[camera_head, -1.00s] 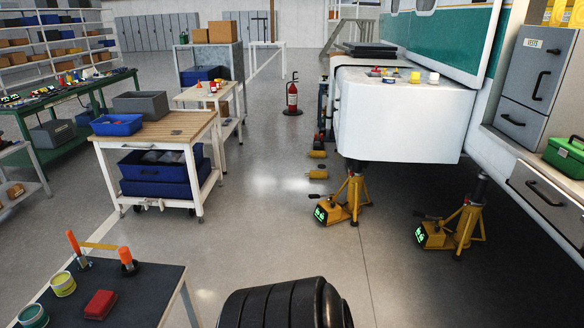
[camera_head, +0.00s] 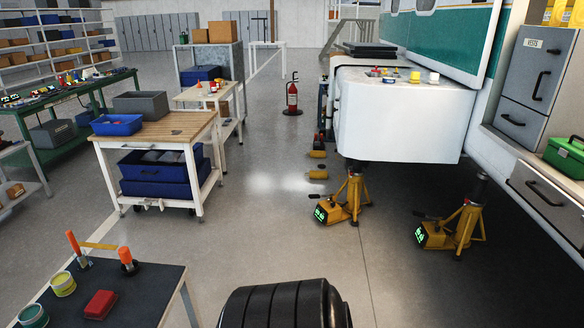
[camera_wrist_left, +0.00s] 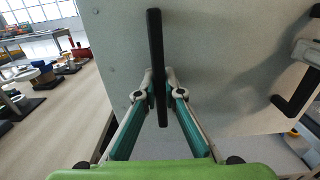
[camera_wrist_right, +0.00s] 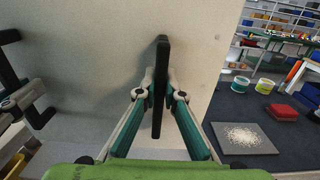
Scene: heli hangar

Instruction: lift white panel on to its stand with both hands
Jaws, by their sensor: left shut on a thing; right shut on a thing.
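The white panel (camera_wrist_left: 225,60) fills much of the left wrist view, a flat pale sheet with black bar handles. My left gripper (camera_wrist_left: 160,90) is shut on one black handle (camera_wrist_left: 154,40). The panel also shows in the right wrist view (camera_wrist_right: 100,60). There my right gripper (camera_wrist_right: 159,90) is shut on another black handle (camera_wrist_right: 162,55). The second handle and part of the other gripper show at the right edge of the left wrist view. Neither gripper nor the panel shows in the head view. I cannot make out the stand with certainty.
A dark-topped table (camera_head: 150,285) with cans and a red block stands at the lower left. A wooden-topped cart (camera_head: 160,128) stands behind it. Yellow jacks (camera_head: 345,205) stand under the white aircraft nose (camera_head: 400,120). The middle floor is clear. A speckled square (camera_wrist_right: 243,138) lies beside the panel.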

